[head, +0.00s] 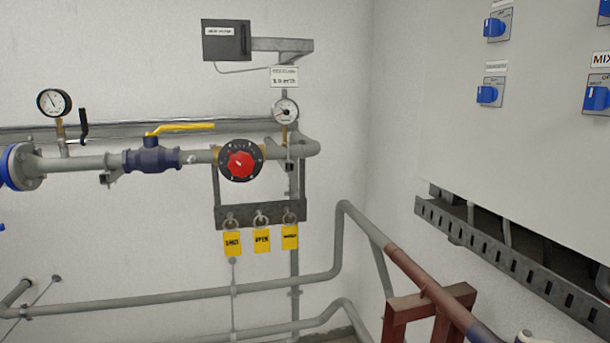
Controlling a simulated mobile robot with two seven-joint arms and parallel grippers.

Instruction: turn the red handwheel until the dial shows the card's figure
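The red handwheel (240,165) sits at the centre of a round black scale plate on the horizontal grey pipe, left of the picture's middle. The white round dial (285,111) stands above the pipe to the right of the handwheel; its needle is too small to read surely. A white card (284,77) hangs just above the dial; its lettering is too small to read. A second gauge (54,102) stands on the pipe at the far left. Neither gripper shows in the head view, and nothing touches the handwheel.
A blue valve with a yellow lever (181,128) is left of the handwheel. A cabinet with blue switches (489,94) fills the right. Pipes and a red-brown stand (428,310) occupy the lower right.

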